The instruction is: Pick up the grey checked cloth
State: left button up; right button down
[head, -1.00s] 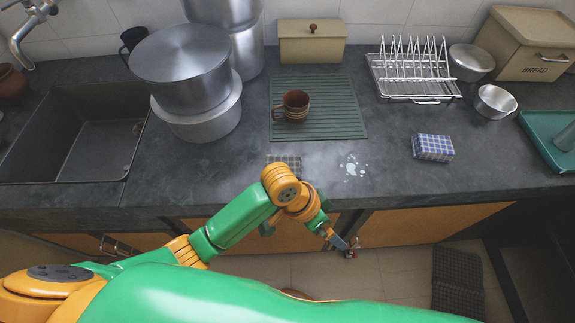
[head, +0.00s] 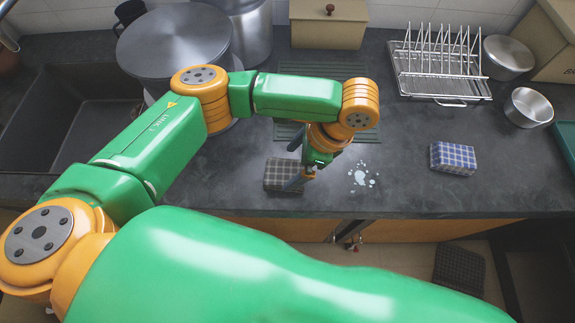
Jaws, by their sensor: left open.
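The grey checked cloth (head: 281,177) lies folded on the dark counter near its front edge, left of a white spill. My left gripper (head: 293,163) is over the cloth's right side, with its fingers spread apart and nothing between them. One finger shows beyond the cloth's far edge and the other crosses in front of its right part. I cannot tell how high the fingers are above the cloth. A blue checked cloth (head: 453,158) lies farther right on the counter. My right gripper is not in view.
White spill drops (head: 361,174) lie just right of the gripper. A green ribbed mat (head: 288,131) is partly hidden behind my arm. Steel pots (head: 172,45), a dish rack (head: 440,70) and a steel bowl (head: 528,107) stand farther back. The sink (head: 75,110) is at left.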

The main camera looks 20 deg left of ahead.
aim_at(286, 172)
pick_arm(q)
jog(key=x, duration=0.4)
jog(key=shift+s+a+f, duration=0.1)
jog(key=shift+f, duration=0.15)
jog(key=shift+f+p, duration=0.1)
jog(key=shift+p, duration=0.3)
